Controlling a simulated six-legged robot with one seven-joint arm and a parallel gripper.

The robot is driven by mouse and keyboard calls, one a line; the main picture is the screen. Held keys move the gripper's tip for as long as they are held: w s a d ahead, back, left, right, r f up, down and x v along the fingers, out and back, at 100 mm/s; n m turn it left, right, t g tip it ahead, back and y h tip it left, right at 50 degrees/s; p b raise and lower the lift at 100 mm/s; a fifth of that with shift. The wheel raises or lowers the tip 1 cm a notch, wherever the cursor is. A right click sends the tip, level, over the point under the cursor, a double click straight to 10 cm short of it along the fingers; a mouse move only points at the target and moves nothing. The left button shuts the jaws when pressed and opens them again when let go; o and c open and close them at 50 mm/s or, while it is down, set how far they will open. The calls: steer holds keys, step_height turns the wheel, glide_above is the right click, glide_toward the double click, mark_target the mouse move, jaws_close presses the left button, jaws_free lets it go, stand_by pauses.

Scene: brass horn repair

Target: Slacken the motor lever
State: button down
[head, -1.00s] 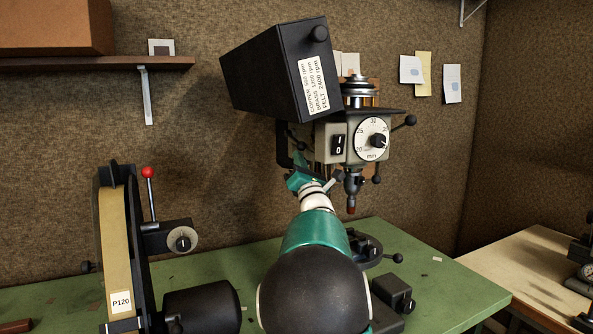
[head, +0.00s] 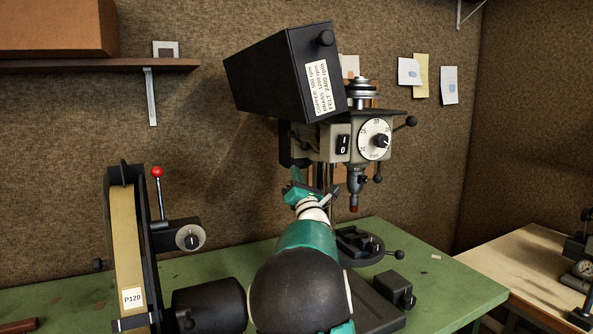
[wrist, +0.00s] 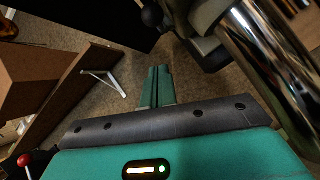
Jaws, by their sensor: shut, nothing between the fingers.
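The drill press head (head: 345,142) stands at the back of the green bench, with a dial and switch on its front. A black ball knob (wrist: 152,14) shows at the top of the wrist view, just beyond my fingertips; it looks like the motor lever's end, but its shaft is not clear. In the head view I cannot make out that lever against the dark parts left of the head. My gripper (wrist: 157,72) is shut and empty, pointing toward the knob with a small gap. It also shows in the head view (head: 297,174), below and left of the drill head.
The steel column (wrist: 270,60) is close on the right of my gripper. The black belt cover (head: 285,72) hangs above. A belt sander (head: 130,240) with a red-knobbed lever stands at left. A shelf (head: 100,64) is on the wall.

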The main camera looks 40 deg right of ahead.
steer(key=s+a+f, duration=0.2)
steer(key=s+a, duration=0.1)
steer(key=s, duration=0.5)
steer(key=shift+s+a+f, duration=0.2)
steer(key=shift+s+f, duration=0.1)
steer(key=shift+f, duration=0.05)
steer(key=shift+d, duration=0.1)
